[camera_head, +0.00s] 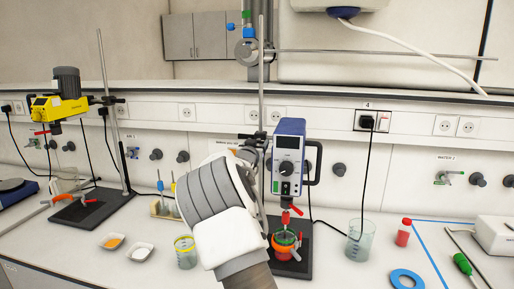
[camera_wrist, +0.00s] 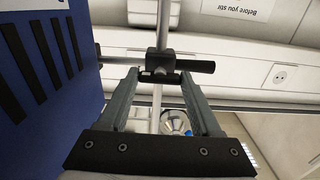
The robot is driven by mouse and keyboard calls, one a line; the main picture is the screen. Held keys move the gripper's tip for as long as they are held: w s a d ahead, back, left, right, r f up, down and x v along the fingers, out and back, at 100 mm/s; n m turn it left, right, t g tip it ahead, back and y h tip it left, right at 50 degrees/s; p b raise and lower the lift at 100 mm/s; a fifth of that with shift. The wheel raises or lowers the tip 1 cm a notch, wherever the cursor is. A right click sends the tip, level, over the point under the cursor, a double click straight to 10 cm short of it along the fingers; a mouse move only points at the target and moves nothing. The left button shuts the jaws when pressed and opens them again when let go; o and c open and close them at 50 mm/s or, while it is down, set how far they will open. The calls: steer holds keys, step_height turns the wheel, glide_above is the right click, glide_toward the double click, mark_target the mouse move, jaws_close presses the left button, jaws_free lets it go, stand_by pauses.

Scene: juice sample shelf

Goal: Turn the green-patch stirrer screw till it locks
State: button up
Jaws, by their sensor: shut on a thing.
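A blue stirrer (camera_head: 289,160) with a grey face and a dial hangs on an upright rod (camera_head: 262,95) in the head view. Its blue housing (camera_wrist: 40,65) fills the left of the wrist view. A black rod clamp (camera_wrist: 160,62) sits on the rod beside the housing, with a dark screw (camera_wrist: 158,76) facing my gripper. My gripper (camera_wrist: 160,76) is shut on this screw, one finger on each side. My arm hides most of the gripper and clamp in the head view.
A beaker (camera_head: 360,240), a red-capped bottle (camera_head: 403,232) and a blue ring (camera_head: 405,279) are to the right. A yellow stirrer (camera_head: 60,104) stands left. A yellow-rimmed beaker (camera_head: 186,252) is close to my arm.

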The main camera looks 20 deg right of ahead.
steer(key=o, duration=1.4)
steer(key=shift+s, duration=0.1)
steer(key=b+v, duration=0.2)
steer(key=v, duration=1.5)
steer(key=shift+s+a, duration=0.1)
steer(key=shift+a, duration=0.1)
